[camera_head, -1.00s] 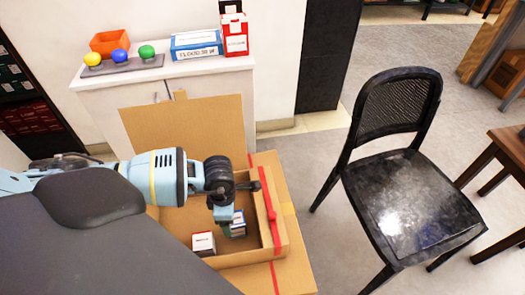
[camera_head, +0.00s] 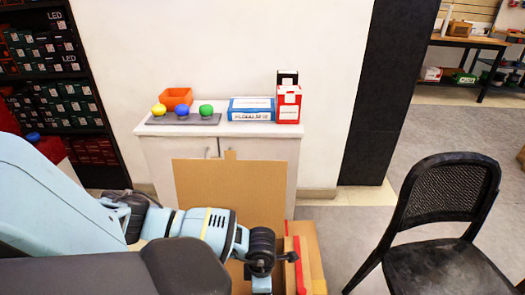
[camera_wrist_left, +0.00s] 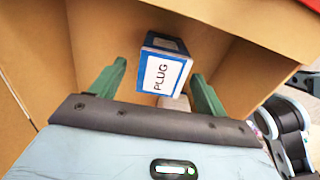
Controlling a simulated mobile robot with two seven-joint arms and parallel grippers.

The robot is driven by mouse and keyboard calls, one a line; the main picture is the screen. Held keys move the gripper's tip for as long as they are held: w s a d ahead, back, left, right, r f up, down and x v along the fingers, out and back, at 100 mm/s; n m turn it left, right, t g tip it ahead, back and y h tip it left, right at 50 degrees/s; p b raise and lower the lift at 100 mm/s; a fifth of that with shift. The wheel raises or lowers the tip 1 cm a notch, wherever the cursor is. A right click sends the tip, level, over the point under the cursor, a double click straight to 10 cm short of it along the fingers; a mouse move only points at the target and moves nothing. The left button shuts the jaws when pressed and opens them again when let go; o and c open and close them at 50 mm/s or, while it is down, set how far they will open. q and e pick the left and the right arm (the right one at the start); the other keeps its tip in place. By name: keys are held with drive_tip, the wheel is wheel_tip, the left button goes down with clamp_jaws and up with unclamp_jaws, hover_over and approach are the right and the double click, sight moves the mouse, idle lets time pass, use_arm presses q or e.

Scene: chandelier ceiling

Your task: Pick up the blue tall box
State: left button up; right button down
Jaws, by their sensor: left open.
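The blue tall box (camera_wrist_left: 165,68), blue with a white face marked "PLUG", is inside a cardboard box (camera_wrist_left: 225,25) in the left wrist view. My left gripper (camera_wrist_left: 158,72) is open, its two green fingers to either side of the blue box, with gaps visible on both sides. I cannot tell how deep the box sits between them. In the head view my left arm reaches down into the cardboard box, and its gripper (camera_head: 262,284) is cut by the lower edge; the blue tall box is out of sight there. My right gripper is not in view.
A pale item (camera_wrist_left: 174,102) lies close by the blue box. A raised cardboard flap (camera_head: 228,190) stands before a white cabinet (camera_head: 170,160) holding colored balls, an orange bin, a blue-white box and a red box (camera_head: 288,105). A black chair (camera_head: 440,225) stands at right.

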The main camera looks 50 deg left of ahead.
use_arm(q)
wheel_tip(320, 180, down, 5)
drive_tip(key=shift+d+r+b, duration=0.1)
drive_tip(key=shift+b, duration=0.45)
drive_tip(key=shift+c, duration=0.2)
drive_tip(key=c, duration=1)
wheel_tip(320, 180, up, 9)
drive_tip(key=shift+w+f+p, duration=0.1)
drive_tip(key=shift+f+p, duration=0.05)
drive_tip(key=shift+p, duration=0.9)
drive_tip(key=shift+r, duration=0.7)
